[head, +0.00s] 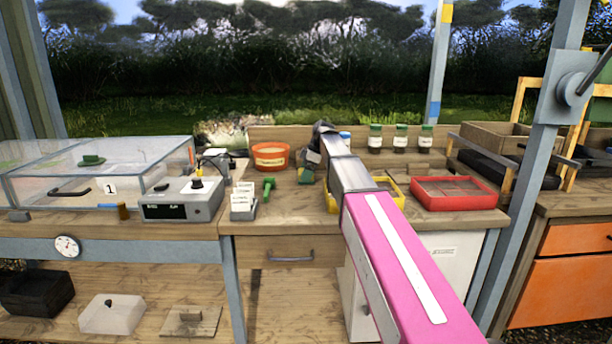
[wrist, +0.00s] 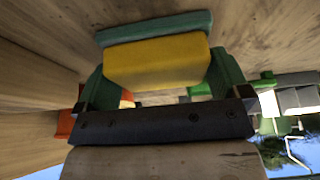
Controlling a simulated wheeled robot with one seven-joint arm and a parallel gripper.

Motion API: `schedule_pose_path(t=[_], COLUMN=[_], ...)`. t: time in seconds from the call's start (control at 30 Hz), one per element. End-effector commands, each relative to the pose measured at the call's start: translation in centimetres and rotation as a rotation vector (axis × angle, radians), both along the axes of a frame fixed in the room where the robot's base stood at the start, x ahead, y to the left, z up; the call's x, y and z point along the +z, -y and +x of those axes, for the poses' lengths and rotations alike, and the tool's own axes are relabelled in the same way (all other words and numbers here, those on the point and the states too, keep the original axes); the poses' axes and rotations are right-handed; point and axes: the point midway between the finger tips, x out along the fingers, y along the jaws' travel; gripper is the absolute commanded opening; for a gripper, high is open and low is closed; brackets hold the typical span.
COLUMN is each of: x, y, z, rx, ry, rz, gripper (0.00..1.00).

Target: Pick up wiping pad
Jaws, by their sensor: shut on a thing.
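The wiping pad (wrist: 157,62) shows in the wrist view as a yellow block with a dark green strip along its far edge. My gripper (wrist: 158,72) has its two green fingers on the left and right sides of the pad and is shut on it. The wooden bench surface is behind the pad; I cannot tell whether the pad touches it. In the head view my arm reaches over the bench, and a small green piece (head: 306,175) shows below my wrist; I cannot tell whether it is a finger or part of the pad.
An orange tub (head: 271,157) stands left of my wrist. A green-handled item (head: 268,188) and a white card holder (head: 243,202) are farther left. A yellow tray (head: 396,191) is partly behind my arm, with a red tray (head: 453,193) to its right. Several jars (head: 400,138) line the back.

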Motion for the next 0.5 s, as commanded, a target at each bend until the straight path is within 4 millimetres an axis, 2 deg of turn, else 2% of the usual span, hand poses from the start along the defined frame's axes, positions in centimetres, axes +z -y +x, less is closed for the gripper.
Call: schedule_pose_path(t=[0.17, 0.37, 0.5], x=[0.9, 3.8, 5.7], y=[0.0, 0.0, -2.9], z=[0.0, 0.1, -0.4], rx=[0.000, 0.000, 0.005], ry=[0.001, 0.002, 0.002], rz=[0.000, 0.000, 0.001], gripper=[0.71, 0.71, 0.71])
